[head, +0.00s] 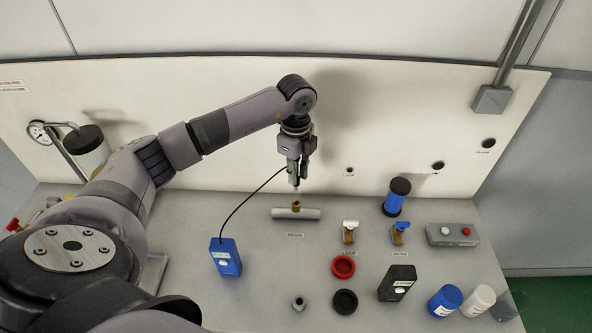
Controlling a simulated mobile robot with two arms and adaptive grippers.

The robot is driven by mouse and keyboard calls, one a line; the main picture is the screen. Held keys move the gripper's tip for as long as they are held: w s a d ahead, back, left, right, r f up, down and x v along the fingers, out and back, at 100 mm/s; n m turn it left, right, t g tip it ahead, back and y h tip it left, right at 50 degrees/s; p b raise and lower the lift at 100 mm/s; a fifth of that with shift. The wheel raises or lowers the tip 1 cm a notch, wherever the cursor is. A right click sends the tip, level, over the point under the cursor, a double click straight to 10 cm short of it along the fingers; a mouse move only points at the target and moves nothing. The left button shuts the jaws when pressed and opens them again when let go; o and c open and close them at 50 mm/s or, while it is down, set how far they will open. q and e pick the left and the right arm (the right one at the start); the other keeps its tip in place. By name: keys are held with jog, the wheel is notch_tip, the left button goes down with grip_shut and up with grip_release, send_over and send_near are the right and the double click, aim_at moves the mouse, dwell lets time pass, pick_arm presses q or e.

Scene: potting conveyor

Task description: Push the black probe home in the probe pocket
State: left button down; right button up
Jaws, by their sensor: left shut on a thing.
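My left gripper (297,172) is shut on a small, slim probe and holds it pointing down. The jaws hide most of the probe; only its pale lower tip shows. A black cable (243,202) runs from the gripper down to a blue meter box (226,258) on the bench. Straight below the tip is a brass pocket (296,204) standing up from a short grey pipe (281,212). The tip is at or just above the pocket's mouth; I cannot tell whether they touch. My right gripper is not in view.
To the right stand a white-handled valve (350,227), a blue-handled valve (402,227), a blue cylinder (394,204) and a button box (453,235). In front lie a red ring (334,267), a black ring (345,302) and a black meter (398,283). A panel (400,110) rises behind.

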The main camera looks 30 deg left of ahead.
aim_at(296, 190)
pick_arm(q)
jog(key=shift+f+b, duration=1.4)
jog(key=shift+f, duration=0.75)
jog(key=shift+r, duration=0.1)
jog(key=shift+f, duration=0.2)
jog(key=shift+f+b, duration=1)
jog(key=shift+f, duration=0.9)
jog(key=c, duration=1.4)
grip_release()
jog(key=shift+r, duration=0.1)
jog(key=shift+c, duration=0.2)
